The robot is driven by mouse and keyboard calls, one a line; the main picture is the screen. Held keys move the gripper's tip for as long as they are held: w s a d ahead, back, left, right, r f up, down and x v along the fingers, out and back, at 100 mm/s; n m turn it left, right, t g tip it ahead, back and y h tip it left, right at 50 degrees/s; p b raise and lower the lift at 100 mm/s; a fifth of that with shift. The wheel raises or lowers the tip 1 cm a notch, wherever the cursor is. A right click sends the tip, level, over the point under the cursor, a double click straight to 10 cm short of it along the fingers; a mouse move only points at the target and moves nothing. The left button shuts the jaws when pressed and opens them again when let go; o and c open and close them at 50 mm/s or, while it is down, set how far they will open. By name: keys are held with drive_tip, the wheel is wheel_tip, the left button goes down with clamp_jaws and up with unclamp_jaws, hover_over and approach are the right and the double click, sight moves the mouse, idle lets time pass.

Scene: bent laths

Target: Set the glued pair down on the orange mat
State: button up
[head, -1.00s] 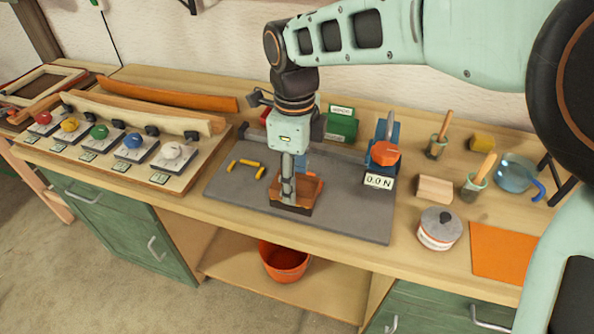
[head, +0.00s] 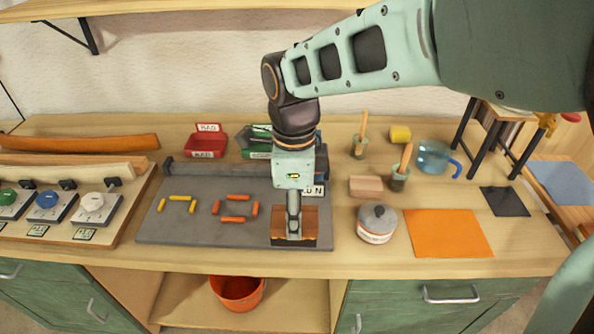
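The glued pair (head: 281,228) is a brown block with a darker lower part. It is under my gripper (head: 294,226), whose fingers reach down to it and appear shut on it. The pair overlaps the front right corner of the grey board (head: 180,232); its exact height above the board is hard to tell. The orange mat (head: 447,233) lies flat and bare on the bench, to the right of my gripper. A round lidded pot stands between them.
The white pot (head: 377,224) with a grey lid stands just left of the mat. Behind are a wooden block (head: 366,187), a brush jar (head: 399,178) and a blue jug (head: 435,160). A dark mat (head: 504,201) lies to the right. Orange strips (head: 236,208) lie on the board.

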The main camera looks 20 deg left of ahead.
drive_tip(key=w+d+p, duration=0.2)
drive_tip(key=w+d, duration=0.2)
drive_tip(key=d, duration=0.8)
drive_tip(key=w+d+p, duration=0.2)
drive_tip(key=w+d, duration=0.2)
drive_tip(key=d, duration=0.8)
drive_tip(key=w+d+f+p, duration=0.2)
drive_tip(key=w+d, duration=0.8)
drive_tip(key=w, duration=0.2)
drive_tip(key=f+b, duration=0.1)
drive_tip(key=f, duration=0.1)
drive_tip(key=f+b, duration=0.3)
drive_tip(key=shift+w+f, duration=0.25)
drive_tip(key=shift+f, duration=0.1)
drive_tip(key=shift+f+b, duration=0.55)
drive_tip(key=shift+f, duration=0.35)
drive_tip(key=shift+f+b, duration=0.4)
drive_tip(key=shift+f, duration=0.25)
drive_tip(key=o, duration=1.2)
drive_tip(key=shift+o, duration=0.2)
drive_tip(key=shift+r, duration=0.1)
